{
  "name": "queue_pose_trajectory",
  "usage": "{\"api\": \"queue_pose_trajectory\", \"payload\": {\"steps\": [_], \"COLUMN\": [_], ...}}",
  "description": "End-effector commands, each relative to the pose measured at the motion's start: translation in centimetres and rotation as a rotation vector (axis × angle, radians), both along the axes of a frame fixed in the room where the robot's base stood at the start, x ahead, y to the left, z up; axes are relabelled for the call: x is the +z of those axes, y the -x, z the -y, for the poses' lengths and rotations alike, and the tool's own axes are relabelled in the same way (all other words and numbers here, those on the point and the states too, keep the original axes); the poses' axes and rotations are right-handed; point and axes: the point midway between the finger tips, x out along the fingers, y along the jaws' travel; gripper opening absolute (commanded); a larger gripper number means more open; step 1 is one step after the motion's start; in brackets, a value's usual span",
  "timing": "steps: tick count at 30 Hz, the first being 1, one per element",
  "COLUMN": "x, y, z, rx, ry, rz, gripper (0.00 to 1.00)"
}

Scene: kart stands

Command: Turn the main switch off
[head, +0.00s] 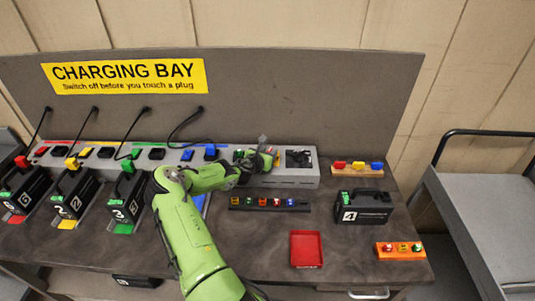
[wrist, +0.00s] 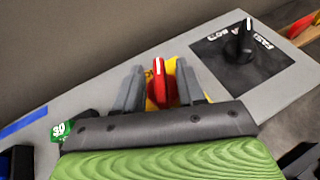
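The main switch appears to be the red handle (wrist: 158,80) with a white mark on a yellow plate (wrist: 173,68), seen in the wrist view on the grey console. My gripper (wrist: 160,85) has one finger on each side of the handle, with a visible gap on both sides. It is open. Whether either finger touches the handle cannot be told. In the head view my gripper (head: 262,160) is at the right part of the console (head: 295,181), and the arm hides the handle there.
A black knob (wrist: 240,43) on a dark plate sits right of the switch. Black battery packs (head: 72,200) stand at the left, one numbered 4 (head: 364,213) at the right. A red tray (head: 306,250) and a strip of coloured pieces (head: 270,204) lie in front.

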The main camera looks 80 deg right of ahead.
Motion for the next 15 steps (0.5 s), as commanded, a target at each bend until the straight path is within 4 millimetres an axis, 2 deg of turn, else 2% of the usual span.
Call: {"api": "queue_pose_trajectory", "payload": {"steps": [4, 12, 15], "x": [0.02, -0.06, -0.11], "y": [-0.03, -0.03, -0.04], "z": [-0.03, -0.09, -0.12], "rx": [0.0, 0.0, 0.0], "ry": [0.0, -0.002, -0.004], "rz": [0.0, 0.0, 0.002], "gripper": [0.39, 0.0, 0.0]}}
